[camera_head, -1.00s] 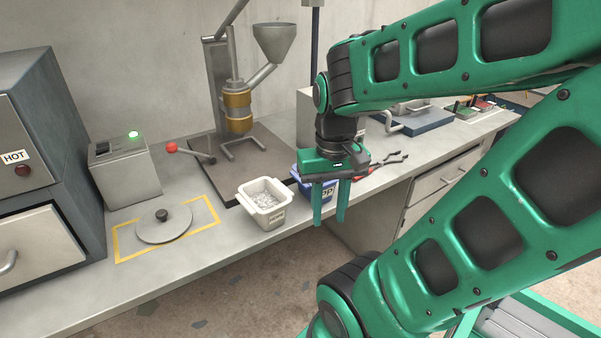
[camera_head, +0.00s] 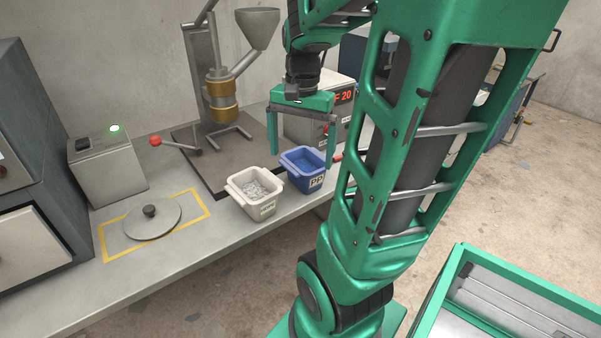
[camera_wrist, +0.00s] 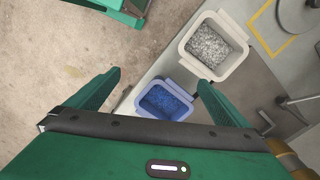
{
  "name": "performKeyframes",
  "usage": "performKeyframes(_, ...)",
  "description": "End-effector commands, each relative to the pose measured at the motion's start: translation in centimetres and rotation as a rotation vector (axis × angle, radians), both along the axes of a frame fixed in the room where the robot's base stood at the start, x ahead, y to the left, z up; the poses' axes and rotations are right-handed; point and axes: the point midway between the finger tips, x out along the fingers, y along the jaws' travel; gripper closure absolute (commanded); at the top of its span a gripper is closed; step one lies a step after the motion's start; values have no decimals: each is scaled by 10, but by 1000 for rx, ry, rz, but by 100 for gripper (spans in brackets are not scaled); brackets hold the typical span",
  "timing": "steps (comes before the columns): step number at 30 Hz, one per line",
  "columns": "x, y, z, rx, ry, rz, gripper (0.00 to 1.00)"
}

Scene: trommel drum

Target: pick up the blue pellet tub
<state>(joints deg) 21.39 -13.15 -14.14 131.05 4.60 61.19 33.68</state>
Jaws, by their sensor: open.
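The blue pellet tub (camera_head: 303,170) stands upright on the bench near its front edge, with a white label on its front. In the wrist view the blue tub (camera_wrist: 164,101) holds blue pellets and lies between my two fingers, beyond their tips. My gripper (camera_head: 302,160) is open and empty, with its fingers pointing down on either side of the tub in the head view. In the wrist view my gripper (camera_wrist: 160,86) shows its fingers spread wider than the tub. I cannot tell exactly how high the fingertips are above it.
A white tub (camera_head: 256,193) of pale pellets stands close to the left of the blue tub. A machine with a metal funnel (camera_head: 257,28) and a red-knobbed lever (camera_head: 156,141) stands behind. A box with a red display (camera_head: 343,97) is behind my gripper. A round lid (camera_head: 152,220) lies left.

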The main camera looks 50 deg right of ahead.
Motion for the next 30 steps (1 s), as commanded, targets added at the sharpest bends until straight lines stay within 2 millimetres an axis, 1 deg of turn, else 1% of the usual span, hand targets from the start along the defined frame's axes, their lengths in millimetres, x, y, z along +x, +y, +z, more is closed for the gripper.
performKeyframes(1, 13, -18, 2, -1, 5, -106, 0)
performKeyframes(3, 27, -39, 4, -4, 6, -243, 0)
performKeyframes(6, 43, -63, 5, -6, 7, -399, 0)
performKeyframes(10, 54, -81, 4, -8, 7, -519, 0)
performKeyframes(14, 58, -86, -5, -8, 9, -559, 0)
performKeyframes(21, 58, -85, -40, -7, 9, -557, 0)
performKeyframes(28, 58, -84, -55, -8, 8, -555, 0)
performKeyframes(30, 58, -84, -62, -8, 9, -555, 0)
